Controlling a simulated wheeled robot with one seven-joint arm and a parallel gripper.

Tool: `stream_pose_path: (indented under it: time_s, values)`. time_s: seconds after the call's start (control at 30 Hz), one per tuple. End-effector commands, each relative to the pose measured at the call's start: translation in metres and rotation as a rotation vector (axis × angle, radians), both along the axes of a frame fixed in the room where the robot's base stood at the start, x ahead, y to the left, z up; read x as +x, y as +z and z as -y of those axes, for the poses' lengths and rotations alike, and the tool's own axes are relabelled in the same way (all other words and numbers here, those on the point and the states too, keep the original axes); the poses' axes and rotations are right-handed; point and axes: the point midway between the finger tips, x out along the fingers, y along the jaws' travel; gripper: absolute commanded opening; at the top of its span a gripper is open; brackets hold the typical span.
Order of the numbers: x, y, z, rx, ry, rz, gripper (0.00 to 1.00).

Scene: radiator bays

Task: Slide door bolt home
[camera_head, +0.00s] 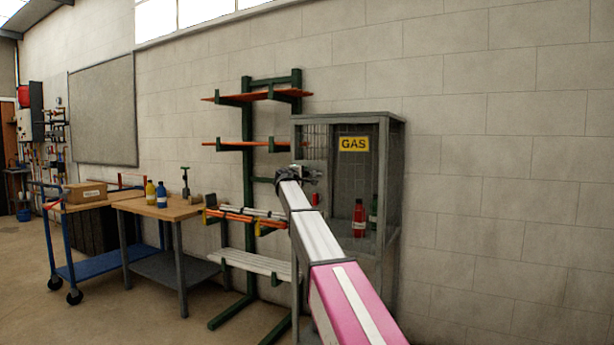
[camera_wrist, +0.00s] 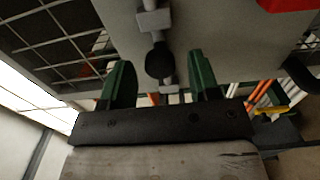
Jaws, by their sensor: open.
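The door bolt (camera_wrist: 154,20) shows in the wrist view as a light grey rod in brackets on a grey door plate (camera_wrist: 215,40). Its round black knob (camera_wrist: 160,60) lies between the two green fingers of my gripper (camera_wrist: 158,72). The fingers stand apart on either side of the knob, with a gap to each. In the head view my gripper (camera_head: 298,174) is at the front left of the grey gas cage (camera_head: 393,118), and my arm hides the bolt there. I cannot tell how far the bolt reaches into its keeper.
The cage carries a yellow GAS sign (camera_head: 354,144) and holds a red bottle (camera_head: 359,218). A green rack (camera_head: 247,180) with orange and white bars stands close on the left. Further left is a wooden-topped bench (camera_head: 165,208). The wall on the right is bare.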

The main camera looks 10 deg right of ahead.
Motion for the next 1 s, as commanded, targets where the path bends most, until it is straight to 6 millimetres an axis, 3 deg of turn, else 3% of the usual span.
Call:
stream_pose_path:
  time_s: [0.03, 0.2, 0.53, 0.57, 0.7, 0.73, 1.0]
  values:
    - [0.011, 0.0, 0.006, 0.0, 0.0, 0.0, 0.56]
    - [0.028, 0.0, 0.018, 0.001, 0.0, 0.0, 0.56]
    - [0.031, -0.001, 0.022, 0.001, 0.001, 0.0, 0.56]
    - [0.031, 0.0, 0.022, 0.001, 0.001, 0.0, 0.53]
    - [0.031, 0.0, 0.022, 0.001, 0.0, 0.0, 0.07]
    - [0.031, -0.001, 0.022, 0.001, 0.0, 0.0, 0.0]
    - [0.043, 0.0, 0.008, 0.001, 0.002, 0.0, 0.0]
